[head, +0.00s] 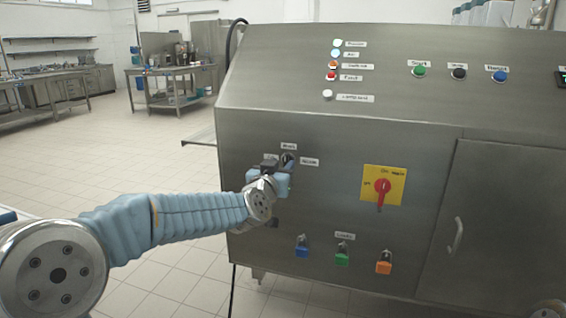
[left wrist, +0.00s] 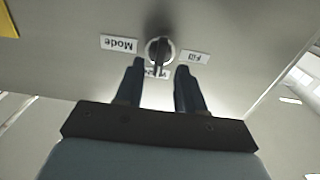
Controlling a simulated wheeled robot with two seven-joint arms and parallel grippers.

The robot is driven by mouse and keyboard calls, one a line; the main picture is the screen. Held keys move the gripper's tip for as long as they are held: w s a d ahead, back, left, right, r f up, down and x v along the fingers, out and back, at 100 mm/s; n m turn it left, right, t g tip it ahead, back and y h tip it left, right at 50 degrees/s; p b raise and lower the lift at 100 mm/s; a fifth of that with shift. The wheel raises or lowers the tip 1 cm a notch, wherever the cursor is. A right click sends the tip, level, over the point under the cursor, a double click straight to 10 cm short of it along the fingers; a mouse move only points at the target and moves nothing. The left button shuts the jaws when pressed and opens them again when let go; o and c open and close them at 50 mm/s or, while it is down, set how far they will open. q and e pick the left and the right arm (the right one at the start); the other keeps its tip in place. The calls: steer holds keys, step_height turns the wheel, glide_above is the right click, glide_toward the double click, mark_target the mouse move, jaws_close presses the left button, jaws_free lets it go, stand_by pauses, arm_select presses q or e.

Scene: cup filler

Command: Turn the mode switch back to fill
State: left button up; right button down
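The mode switch (head: 288,159) is a small dark knob on the sloping-topped steel machine's front panel, partly hidden by my left gripper in the head view. In the left wrist view the knob (left wrist: 159,50) shows plainly, its bar running up and down the picture. My right gripper is not in view.
A red rotary switch on a yellow plate (head: 383,186) is to the right of the mode switch. Blue, green and orange padlocks (head: 342,256) hang below. Push buttons (head: 458,73) line the upper panel. Open tiled floor (head: 110,165) is at the left.

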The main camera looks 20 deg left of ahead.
mark_target(286, 162)
arm_select(q)
steer(key=shift+w, duration=1.1)
jaws_close()
